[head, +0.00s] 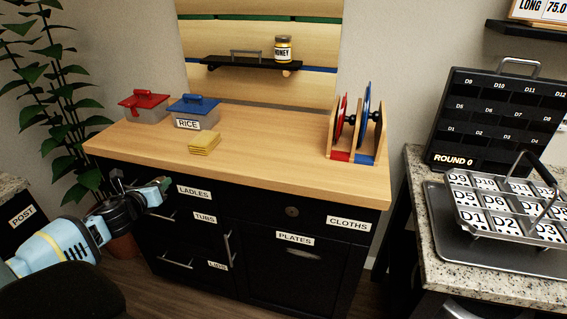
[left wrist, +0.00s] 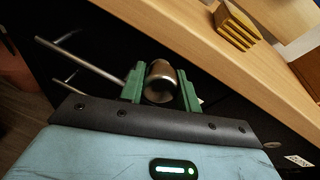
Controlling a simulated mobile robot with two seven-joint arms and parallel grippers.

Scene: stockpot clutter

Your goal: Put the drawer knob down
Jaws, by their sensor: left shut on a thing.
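My left gripper (head: 160,186) is in front of the black cabinet, at the left end of the drawer labelled LADLES (head: 194,192), just below the wooden worktop's edge. In the left wrist view its two green fingers (left wrist: 161,88) are shut on a round metallic drawer knob (left wrist: 161,76), one finger on each side. The knob's far end is hidden, so I cannot tell whether it touches the drawer front. In the head view the held knob is not clearly visible. My right gripper is in neither view.
Bar handles (head: 176,262) stick out below my gripper. Much of the worktop's middle is clear.

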